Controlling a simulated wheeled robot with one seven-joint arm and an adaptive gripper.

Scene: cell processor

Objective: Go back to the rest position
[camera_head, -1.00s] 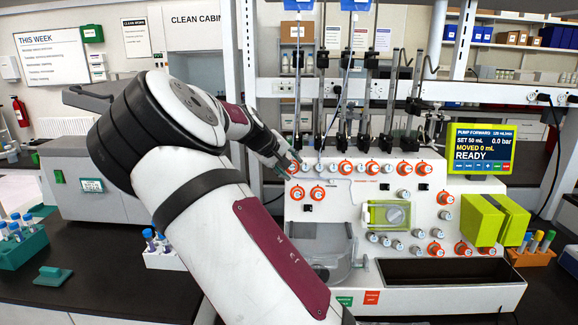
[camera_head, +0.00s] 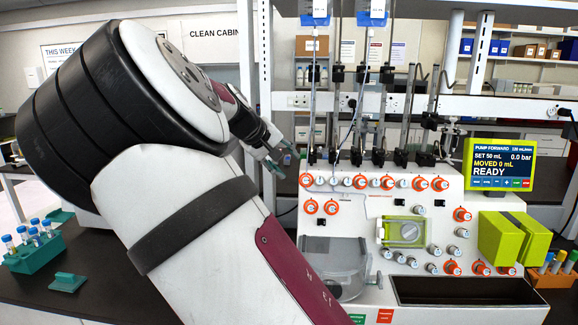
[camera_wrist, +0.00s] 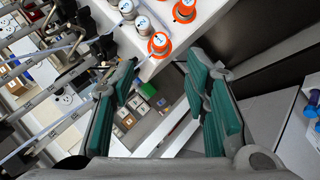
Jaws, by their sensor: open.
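My gripper (camera_head: 284,160) is at the upper left of the cell processor (camera_head: 360,235), in front of its left edge. In the wrist view my gripper (camera_wrist: 163,100) is open, with its green finger pads well apart and nothing between them. Orange and grey knobs of the processor (camera_wrist: 160,44) show beyond the fingers. In the head view my arm fills the left and middle of the picture, bent at the elbow, and hides part of the bench.
A teal tube rack (camera_head: 35,252) with blue-capped tubes and a teal block (camera_head: 68,282) lie on the dark bench at left. The pump screen (camera_head: 499,165) reads READY. A lime green clamp (camera_head: 513,238), an empty black tray (camera_head: 465,291) and an orange tube rack (camera_head: 550,275) are at right.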

